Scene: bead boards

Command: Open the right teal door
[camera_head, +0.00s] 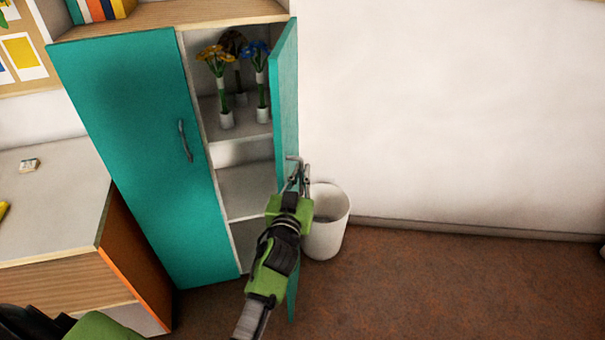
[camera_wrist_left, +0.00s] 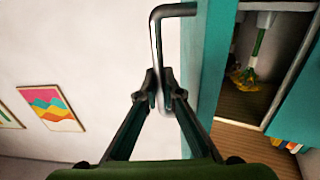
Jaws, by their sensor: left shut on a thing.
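The right teal door (camera_head: 285,85) stands ajar, swung well out from the cabinet and seen nearly edge-on. The door also shows in the left wrist view (camera_wrist_left: 212,60). Its metal handle (camera_wrist_left: 156,45) is a bent bar on the outer face. My left gripper (camera_head: 298,172) is at this handle; in the left wrist view its fingers (camera_wrist_left: 160,92) are closed around the bar. The left teal door (camera_head: 130,140) is shut, with its own handle (camera_head: 185,141) clear. My right gripper is not in view.
Shelves inside the cabinet hold vases with yellow and blue flowers (camera_head: 222,85). A white bin (camera_head: 328,222) stands on the floor beside the open door. A grey-topped counter (camera_head: 50,200) is at the left.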

